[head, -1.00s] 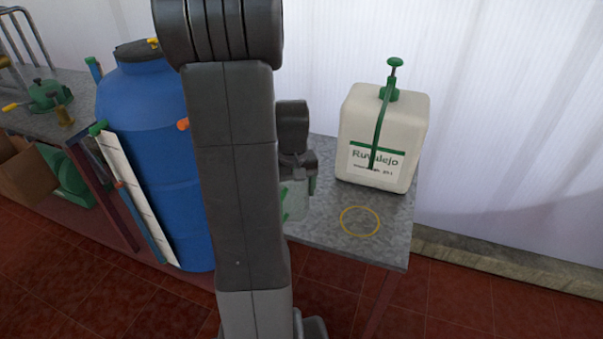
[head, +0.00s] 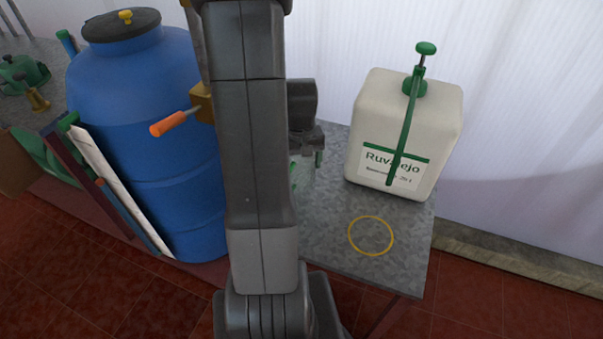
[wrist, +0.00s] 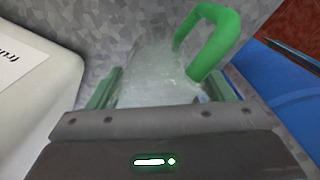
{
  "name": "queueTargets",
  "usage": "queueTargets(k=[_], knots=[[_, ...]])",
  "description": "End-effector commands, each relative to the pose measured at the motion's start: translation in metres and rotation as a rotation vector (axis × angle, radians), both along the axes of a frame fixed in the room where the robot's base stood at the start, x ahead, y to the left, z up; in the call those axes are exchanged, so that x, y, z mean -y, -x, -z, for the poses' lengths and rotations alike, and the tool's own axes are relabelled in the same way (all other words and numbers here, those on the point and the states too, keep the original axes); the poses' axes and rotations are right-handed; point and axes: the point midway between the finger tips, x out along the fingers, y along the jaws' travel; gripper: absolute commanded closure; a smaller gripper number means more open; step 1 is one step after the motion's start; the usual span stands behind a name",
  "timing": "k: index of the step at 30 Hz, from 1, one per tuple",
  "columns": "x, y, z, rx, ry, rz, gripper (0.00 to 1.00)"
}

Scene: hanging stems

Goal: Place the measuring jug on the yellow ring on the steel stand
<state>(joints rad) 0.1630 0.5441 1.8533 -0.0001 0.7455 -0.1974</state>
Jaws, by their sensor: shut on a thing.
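The measuring jug is clear with a green handle. In the head view, a small part of the jug (head: 306,176) shows beside my arm, which hides the rest. In the wrist view, the jug (wrist: 155,78) sits between the green fingers of my gripper (wrist: 160,92), which is shut on it. The gripper also shows partly in the head view (head: 308,158). The yellow ring (head: 352,246) lies flat and empty on the grey steel stand (head: 325,240), to the right of and nearer than the jug. I cannot tell whether the jug touches the stand.
A white canister (head: 440,130) with a green pump handle stands on the stand behind the ring. It also shows at the left of the wrist view (wrist: 35,100). A blue barrel (head: 140,90) with an orange-handled tap (head: 172,123) stands left of my arm.

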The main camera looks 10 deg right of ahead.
Motion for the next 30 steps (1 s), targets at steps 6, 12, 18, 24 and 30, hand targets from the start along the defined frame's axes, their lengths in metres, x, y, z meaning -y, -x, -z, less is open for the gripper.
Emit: queueTargets(k=[6,12,18,24,30], knots=[[0.0,0.001,0.02,-0.003,-0.001,0.0,0.5],[0.0,0.0,0.041,-0.001,0.0,0.0,0.5],[0.0,0.0,0.044,0.002,0.0,0.0,0.5],[0.0,0.0,0.048,0.001,0.0,0.0,0.5],[0.0,0.0,0.047,0.001,0.0,0.0,0.04]])
